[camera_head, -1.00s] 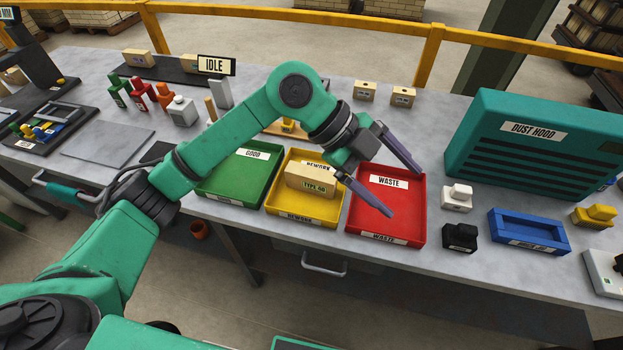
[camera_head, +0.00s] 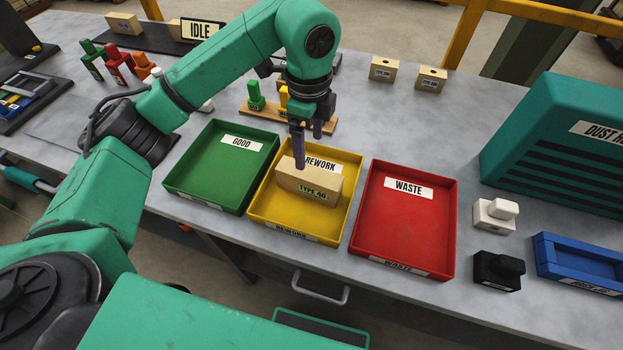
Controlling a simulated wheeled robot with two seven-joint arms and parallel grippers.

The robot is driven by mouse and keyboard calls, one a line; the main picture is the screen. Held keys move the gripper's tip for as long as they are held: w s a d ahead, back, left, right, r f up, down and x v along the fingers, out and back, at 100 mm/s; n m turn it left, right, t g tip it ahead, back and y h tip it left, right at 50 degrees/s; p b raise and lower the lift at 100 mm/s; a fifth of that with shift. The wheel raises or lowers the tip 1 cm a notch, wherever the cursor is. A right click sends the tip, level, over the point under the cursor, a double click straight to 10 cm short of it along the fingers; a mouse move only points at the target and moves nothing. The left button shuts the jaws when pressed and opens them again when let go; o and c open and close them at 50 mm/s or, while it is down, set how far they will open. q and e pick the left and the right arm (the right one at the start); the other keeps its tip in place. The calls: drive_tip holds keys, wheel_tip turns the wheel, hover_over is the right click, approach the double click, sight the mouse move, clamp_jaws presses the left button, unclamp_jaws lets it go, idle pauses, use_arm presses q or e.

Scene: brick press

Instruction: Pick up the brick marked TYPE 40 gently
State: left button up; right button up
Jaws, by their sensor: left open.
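The tan brick marked TYPE 40 (camera_head: 309,184) lies in the yellow REWORK tray (camera_head: 286,228), its label facing the front. My left gripper (camera_head: 306,152) points down over the back of this brick. One dark finger overlaps the brick's upper left part in the picture; the other finger shows shorter, behind and to the right. The gripper is open and holds nothing. I cannot tell whether a finger touches the brick. My right gripper is not in view.
The green GOOD tray (camera_head: 208,185) is left of the yellow tray and the red WASTE tray (camera_head: 405,226) is right. A wooden rack (camera_head: 258,117) with green and yellow pieces stands behind. Two tan bricks (camera_head: 383,69) (camera_head: 431,79) sit farther back. The teal dust hood (camera_head: 560,150) is at right.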

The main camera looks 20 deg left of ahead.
sight(310, 180)
use_arm(q)
drive_tip(key=f+p, duration=0.2)
drive_tip(key=f, duration=0.4)
drive_tip(key=f+p, duration=0.2)
drive_tip(key=f, duration=0.4)
drive_tip(key=shift+s+f+p, duration=0.2)
drive_tip(key=shift+f+p, duration=0.1)
drive_tip(key=shift+p, duration=0.1)
drive_tip(key=shift+f, duration=0.2)
drive_tip(key=c, duration=1.3)
drive_tip(key=shift+w, duration=0.1)
drive_tip(key=shift+c, duration=0.2)
drive_tip(key=shift+r, duration=0.2)
